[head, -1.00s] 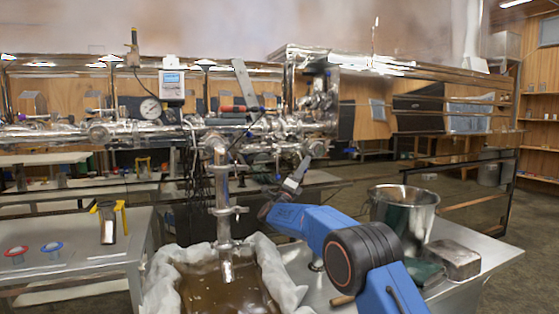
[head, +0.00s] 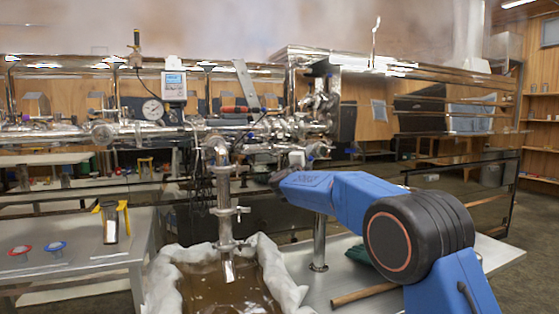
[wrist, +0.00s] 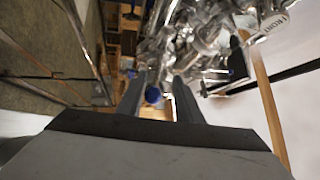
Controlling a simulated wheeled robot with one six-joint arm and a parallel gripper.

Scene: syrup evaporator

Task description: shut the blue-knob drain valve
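A round blue knob (wrist: 153,95) shows in the wrist view, between the two dark fingers of my gripper (wrist: 159,77). The fingers are apart, with a gap on both sides of the knob; how far ahead of them it lies is hard to tell. In the head view my gripper's end (head: 277,181) is small and dark, just below the shiny pipework (head: 285,128) at the right of the outlet pipe. I cannot make out the knob clearly there. A second blue part (wrist: 237,65) shows among the pipes in the wrist view.
A downturned outlet pipe (head: 224,200) hangs over a cloth-lined container (head: 165,285) of brown liquid, left of my arm. A steel table (head: 345,275) lies below my arm. A grey table (head: 75,240) with small red and blue rings stands at the left.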

